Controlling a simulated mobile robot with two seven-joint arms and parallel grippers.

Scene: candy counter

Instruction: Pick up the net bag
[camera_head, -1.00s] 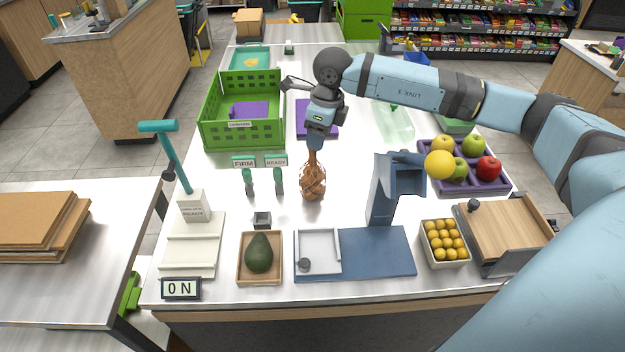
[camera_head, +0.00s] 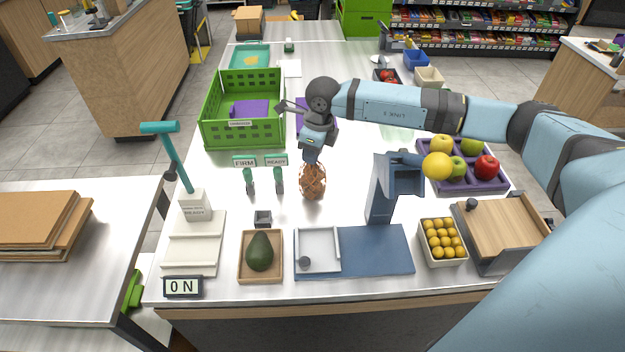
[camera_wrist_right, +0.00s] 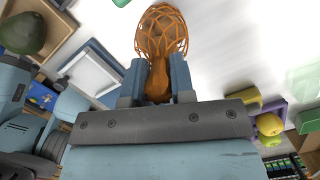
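The net bag (camera_head: 313,184) is an orange mesh bag with brown contents, upright on the white counter near its middle. My right gripper (camera_head: 311,158) points down at its top from above. In the right wrist view the bag's gathered neck (camera_wrist_right: 158,84) lies between the two blue fingers (camera_wrist_right: 158,78), which appear to press on it from both sides. The bag's body (camera_wrist_right: 161,32) bulges beyond the fingertips. The bag's base appears to rest on the counter. My left gripper is not in view.
Two green-topped stands (camera_head: 278,181) are close left of the bag; a blue stand (camera_head: 382,190) is close right. A green crate (camera_head: 218,132) stands behind left. In front are a boxed avocado (camera_head: 260,252), a blue mat (camera_head: 375,252) and a fruit box (camera_head: 443,258).

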